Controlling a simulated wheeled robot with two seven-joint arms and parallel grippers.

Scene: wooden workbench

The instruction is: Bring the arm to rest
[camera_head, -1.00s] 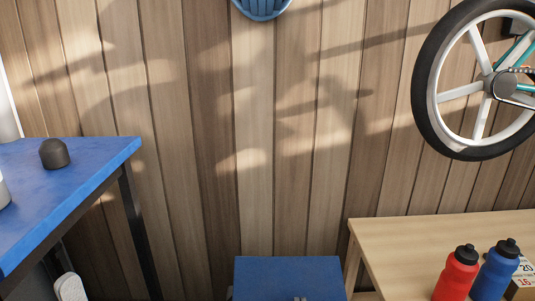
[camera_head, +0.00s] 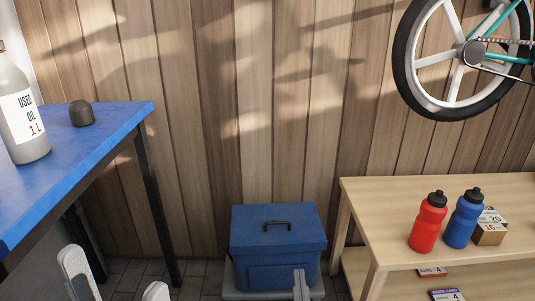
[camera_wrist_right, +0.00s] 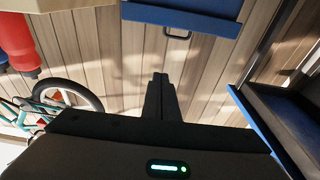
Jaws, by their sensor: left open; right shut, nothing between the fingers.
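My left gripper (camera_head: 116,284) is at the bottom left of the head view. Its two pale fingers are spread apart with nothing between them, beside the blue workbench (camera_head: 128,112). My right gripper (camera_head: 301,284) is at the bottom centre of the head view, in front of the blue lidded box (camera_head: 278,240). In the right wrist view its dark fingers (camera_wrist_right: 160,92) are together and empty. Most of both arms is out of view.
A used-oil bottle (camera_head: 24,115) and dark cap (camera_head: 81,113) stand on the blue workbench. A red bottle (camera_head: 427,224), a blue bottle (camera_head: 462,222) and a small box (camera_head: 489,228) stand on the wooden table (camera_head: 375,205). A bicycle wheel (camera_head: 457,108) hangs on the right.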

